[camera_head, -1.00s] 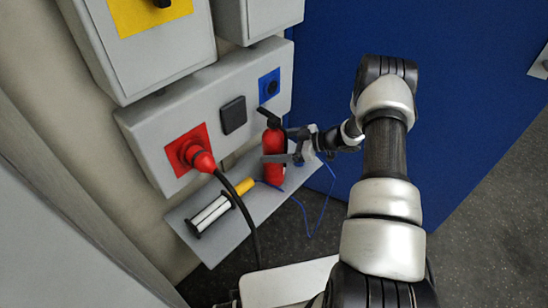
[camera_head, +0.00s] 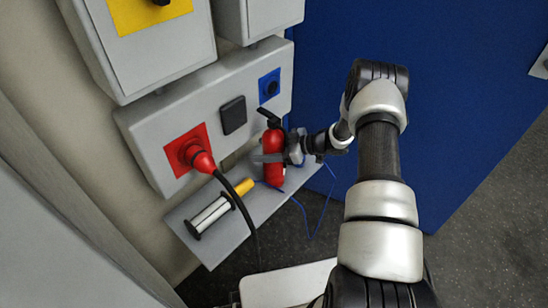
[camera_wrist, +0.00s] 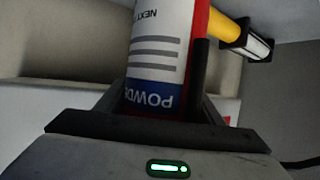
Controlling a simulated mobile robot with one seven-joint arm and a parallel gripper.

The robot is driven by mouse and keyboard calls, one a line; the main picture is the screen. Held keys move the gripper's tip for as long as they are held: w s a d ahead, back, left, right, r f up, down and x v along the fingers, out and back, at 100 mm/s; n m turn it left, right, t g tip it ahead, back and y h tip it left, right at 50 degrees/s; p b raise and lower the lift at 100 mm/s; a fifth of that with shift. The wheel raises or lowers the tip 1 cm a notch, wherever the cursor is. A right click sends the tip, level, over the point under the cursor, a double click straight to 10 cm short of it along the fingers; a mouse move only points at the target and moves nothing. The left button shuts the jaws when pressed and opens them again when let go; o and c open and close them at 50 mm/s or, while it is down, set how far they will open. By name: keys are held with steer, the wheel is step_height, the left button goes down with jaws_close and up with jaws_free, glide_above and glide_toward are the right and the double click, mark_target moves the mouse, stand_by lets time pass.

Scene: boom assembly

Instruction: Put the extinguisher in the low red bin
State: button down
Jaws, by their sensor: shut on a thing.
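The red extinguisher (camera_head: 274,167) with a black handle stands upright on the grey shelf (camera_head: 222,239) below the socket panel. My gripper (camera_head: 271,158) reaches it from the right, and its fingers are shut around the extinguisher's body. In the wrist view the extinguisher (camera_wrist: 156,60) shows its white and blue label between the two fingers (camera_wrist: 165,105). I cannot tell whether its base is still touching the shelf. No low red bin shows in these frames.
A red plug (camera_head: 201,161) with a black cable (camera_head: 243,205) hangs in front of the shelf. A thin blue cord (camera_head: 308,222) droops at the right. A blue wall (camera_head: 450,90) stands behind my arm.

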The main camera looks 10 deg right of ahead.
steer(key=shift+w+r, duration=0.1)
steer(key=shift+r, duration=0.2)
